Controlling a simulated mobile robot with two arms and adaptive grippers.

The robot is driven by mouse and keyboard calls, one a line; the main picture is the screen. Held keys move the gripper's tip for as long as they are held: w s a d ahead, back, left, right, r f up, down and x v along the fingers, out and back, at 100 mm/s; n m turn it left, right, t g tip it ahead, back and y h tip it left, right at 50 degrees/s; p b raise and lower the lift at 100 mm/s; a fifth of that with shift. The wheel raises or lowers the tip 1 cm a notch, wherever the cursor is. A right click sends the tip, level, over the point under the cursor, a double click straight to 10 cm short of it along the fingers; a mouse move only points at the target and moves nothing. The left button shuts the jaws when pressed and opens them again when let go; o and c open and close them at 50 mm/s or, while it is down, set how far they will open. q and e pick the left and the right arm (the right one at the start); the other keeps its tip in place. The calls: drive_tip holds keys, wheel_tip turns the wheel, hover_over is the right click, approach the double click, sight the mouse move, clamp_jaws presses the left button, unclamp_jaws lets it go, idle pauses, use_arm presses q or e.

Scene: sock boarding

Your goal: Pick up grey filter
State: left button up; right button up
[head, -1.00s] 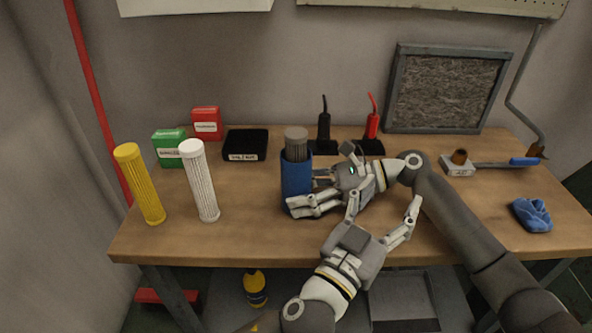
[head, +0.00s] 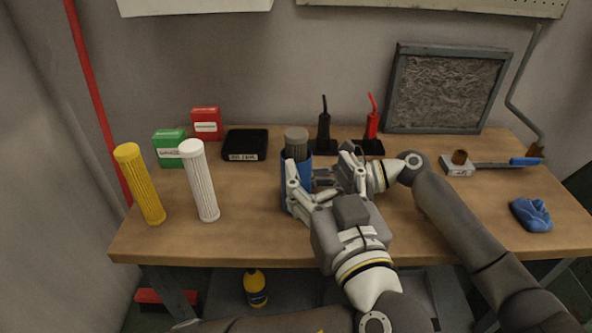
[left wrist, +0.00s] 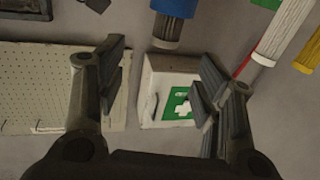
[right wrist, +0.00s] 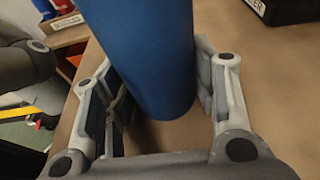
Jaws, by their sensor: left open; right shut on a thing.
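The grey filter (head: 296,136) stands upright in a blue sleeve (head: 286,183), its ribbed top sticking out. In the left wrist view, the grey filter (left wrist: 166,32) shows beyond the open fingers, poking out of the blue sleeve (left wrist: 175,7). My right gripper (head: 325,178) is shut on the blue sleeve, which stands between its fingers in the right wrist view (right wrist: 150,60). My left gripper (head: 318,180) is open and empty, in front of the sleeve and partly hiding it and the right gripper. I cannot tell whether it touches the sleeve.
A white filter (head: 200,185) and a yellow filter (head: 141,190) stand at the left. Green (head: 169,147) and red (head: 207,123) boxes and a black tray (head: 245,144) are behind. A blue cloth (head: 531,215) lies at the right. My two arms are close together.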

sight(299, 146)
use_arm(q)
drive_tip(key=x, duration=0.7)
drive_tip(key=shift+a, duration=0.25)
drive_tip(key=x, duration=0.4)
drive_tip(key=shift+w+a+f, duration=0.25)
drive_tip(key=shift+w, duration=0.1)
drive_tip(key=c, duration=1.2)
wheel_tip(299, 146, up, 18)
use_arm(e)
drive_tip(key=o, duration=0.9)
drive_tip(key=shift+c, duration=0.2)
